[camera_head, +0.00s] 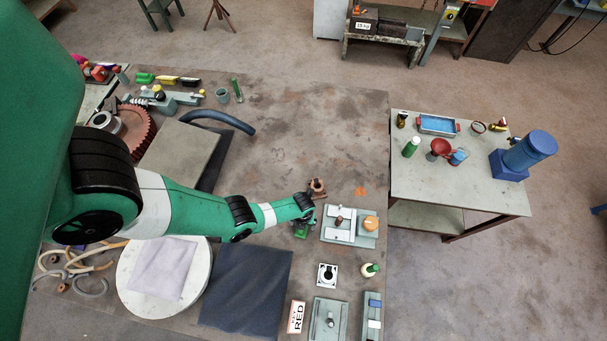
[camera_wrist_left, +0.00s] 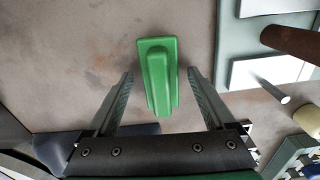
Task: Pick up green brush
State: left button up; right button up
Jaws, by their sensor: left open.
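The green brush (camera_wrist_left: 157,75) is a green block with a raised ridge along its top, lying on the table. In the head view the green brush (camera_head: 300,232) shows as a small patch, partly hidden by my arm. My left gripper (camera_wrist_left: 159,78) is open, with one finger on each side of the brush in the picture and nothing held. I cannot tell how high the fingertips are above the table. In the head view the left gripper (camera_head: 306,221) is just over the brush. My right gripper is not in view.
A grey fixture plate (camera_head: 347,239) with white blocks lies close to the right of the brush. A brown fitting (camera_head: 317,187) stands behind it. A dark mat (camera_head: 246,288) lies to the front left. Another green item (camera_head: 145,78) lies at the back left. The table's back middle is bare.

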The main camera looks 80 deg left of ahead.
pick_arm(q)
grip_shut()
dwell(0.4)
jog(key=shift+r, duration=0.15)
